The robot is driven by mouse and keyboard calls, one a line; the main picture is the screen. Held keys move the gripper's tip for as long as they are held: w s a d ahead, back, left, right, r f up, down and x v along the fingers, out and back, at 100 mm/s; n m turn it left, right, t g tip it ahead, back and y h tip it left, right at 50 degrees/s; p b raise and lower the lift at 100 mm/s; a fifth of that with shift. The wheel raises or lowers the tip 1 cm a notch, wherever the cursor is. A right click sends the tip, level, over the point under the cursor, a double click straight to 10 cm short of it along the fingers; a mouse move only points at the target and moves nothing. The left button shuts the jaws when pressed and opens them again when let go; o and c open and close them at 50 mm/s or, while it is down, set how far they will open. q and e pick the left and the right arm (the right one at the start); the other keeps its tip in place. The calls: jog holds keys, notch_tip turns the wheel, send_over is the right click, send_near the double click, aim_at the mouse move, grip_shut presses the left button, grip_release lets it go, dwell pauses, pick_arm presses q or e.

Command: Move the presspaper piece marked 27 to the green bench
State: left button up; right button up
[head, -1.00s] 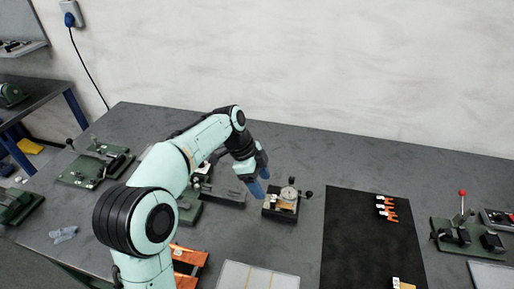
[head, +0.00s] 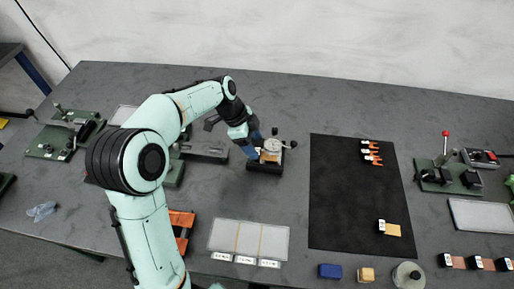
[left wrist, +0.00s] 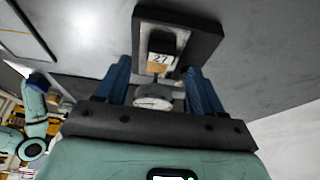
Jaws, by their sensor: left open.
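The presspaper piece marked 27 (left wrist: 158,63) is a small tan piece with a white label. It sits in a small black fixture with a round dial (head: 272,146), on the grey worktop; it shows as a tan patch in the head view (head: 268,157). My left gripper (head: 254,147) is over the left side of this fixture. In the left wrist view its blue fingers (left wrist: 157,85) are open, one on each side of the fixture's dial end and the piece. I cannot tell whether they touch it. I cannot make out a green bench. My right gripper is not clearly seen.
A black mat (head: 350,200) at right holds orange-and-black pieces (head: 371,152) and a tan labelled piece (head: 393,230). A pale divided tray (head: 222,236) lies in front. Green-based tools (head: 50,142) stand at left and right (head: 450,180).

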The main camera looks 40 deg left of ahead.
aim_at(259, 151)
pick_arm(q)
jog(key=shift+x, duration=1.7)
jog(key=c, duration=1.1)
jog(key=shift+o, duration=0.8)
jog(key=shift+c, duration=0.8)
jog(key=shift+r, duration=0.1)
jog(key=shift+s+a+b, duration=0.25)
jog(key=shift+s+a, duration=0.2)
jog(key=shift+a, duration=0.35)
jog(key=shift+s+a+b, duration=0.3)
jog(key=shift+s+a, duration=0.15)
jog(key=shift+a, duration=0.35)
jog(key=shift+s+a+b, duration=0.25)
jog(key=shift+s+a, duration=0.15)
jog(key=shift+a, duration=0.4)
